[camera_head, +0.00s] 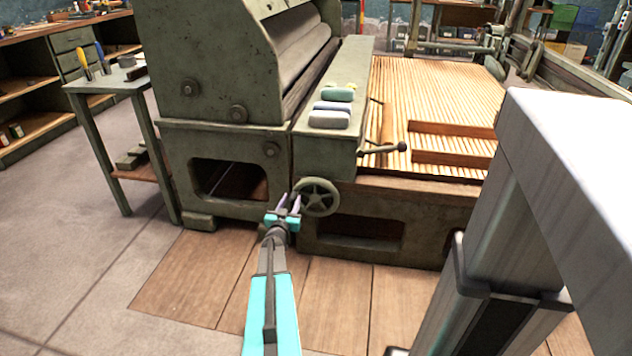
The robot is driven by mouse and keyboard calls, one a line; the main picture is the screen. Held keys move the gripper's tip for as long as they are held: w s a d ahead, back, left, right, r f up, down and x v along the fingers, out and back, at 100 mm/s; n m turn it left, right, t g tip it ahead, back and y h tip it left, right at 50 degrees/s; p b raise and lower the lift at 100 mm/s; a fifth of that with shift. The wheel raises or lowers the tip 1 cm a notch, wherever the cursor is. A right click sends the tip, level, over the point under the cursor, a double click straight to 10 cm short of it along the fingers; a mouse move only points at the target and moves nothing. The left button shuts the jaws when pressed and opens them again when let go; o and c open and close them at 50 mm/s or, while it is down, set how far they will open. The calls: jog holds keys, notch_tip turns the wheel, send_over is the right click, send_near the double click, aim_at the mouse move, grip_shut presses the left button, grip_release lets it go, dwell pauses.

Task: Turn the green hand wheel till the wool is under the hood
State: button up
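The green hand wheel (328,197), a round spoked wheel, is on the front of the green machine, below the ledge.
A slatted wooden bed (440,95) lies right of the ledge (345,152), with a crank handle (383,149) near its front. A small side table (108,84) with tools stands at the left.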

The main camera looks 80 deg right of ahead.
jog(key=shift+s+a, duration=0.15)
jog(key=shift+a, duration=2.35)
